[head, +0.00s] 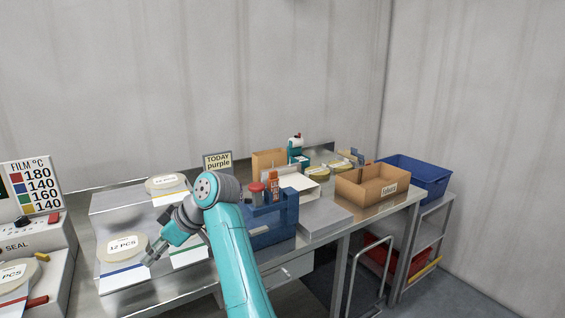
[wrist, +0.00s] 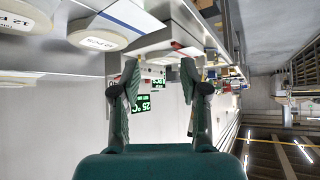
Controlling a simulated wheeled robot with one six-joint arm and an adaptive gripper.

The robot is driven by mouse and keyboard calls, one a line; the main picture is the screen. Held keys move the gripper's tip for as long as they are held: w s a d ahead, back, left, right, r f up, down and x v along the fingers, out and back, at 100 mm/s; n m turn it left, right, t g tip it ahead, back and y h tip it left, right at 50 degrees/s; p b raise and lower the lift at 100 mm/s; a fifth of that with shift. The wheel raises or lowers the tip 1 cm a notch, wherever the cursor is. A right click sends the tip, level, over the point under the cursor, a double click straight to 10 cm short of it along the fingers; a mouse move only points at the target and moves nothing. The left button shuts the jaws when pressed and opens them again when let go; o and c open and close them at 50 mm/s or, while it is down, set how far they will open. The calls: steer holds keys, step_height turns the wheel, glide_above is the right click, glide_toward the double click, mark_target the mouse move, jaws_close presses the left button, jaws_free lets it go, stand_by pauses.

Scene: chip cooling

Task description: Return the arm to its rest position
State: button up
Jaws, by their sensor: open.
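My teal arm reaches up from the bottom of the head view, bends at a grey joint and points down to the left. My gripper (head: 150,258) hangs over the left part of the steel bench, close to a round tub marked 12 PCS (head: 122,247). In the wrist view my gripper (wrist: 160,72) has its two fingers spread apart with nothing between them. Whether the fingertips touch anything is hard to tell in the head view.
A blue holder (head: 268,225) stands right of my arm. A cardboard box (head: 372,188) and a blue bin (head: 415,175) are farther right. A sign reading TODAY purple (head: 217,162) stands behind my arm. A sealing machine (head: 35,240) is at the left. The air above the bench is clear.

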steer(key=d+f+m+t, duration=0.15)
steer(key=d+f, duration=0.25)
steer(key=f, duration=0.4)
steer(key=s+d+f+m+t, duration=0.1)
steer(key=d+f+m, duration=0.25)
steer(key=f, duration=0.55)
steer(key=d+f+m+t, duration=0.1)
steer(key=d+f+t, duration=0.1)
steer(key=d+f, duration=0.45)
steer(key=s+d+f+m+t+h, duration=0.3)
steer(key=s+d+f+m+t, duration=0.15)
steer(key=s+d+f, duration=1.15)
steer(key=s+d+m+t+h, duration=0.1)
steer(key=s+d+m+h, duration=0.1)
steer(key=s+d, duration=0.5)
steer(key=s+d+m+t+h, duration=0.1)
steer(key=s+d+m+t, duration=0.3)
steer(key=s, duration=0.6)
steer(key=s+d+r+h, duration=0.1)
steer(key=s+d+r, duration=0.2)
steer(key=s+r, duration=0.5)
steer(key=s+d+r+h, duration=0.2)
steer(key=s+d+r, duration=0.1)
steer(key=s+r, duration=0.6)
steer(key=shift+s+d+m, duration=0.15)
steer(key=shift+s+m, duration=0.3)
steer(key=shift+s, duration=0.2)
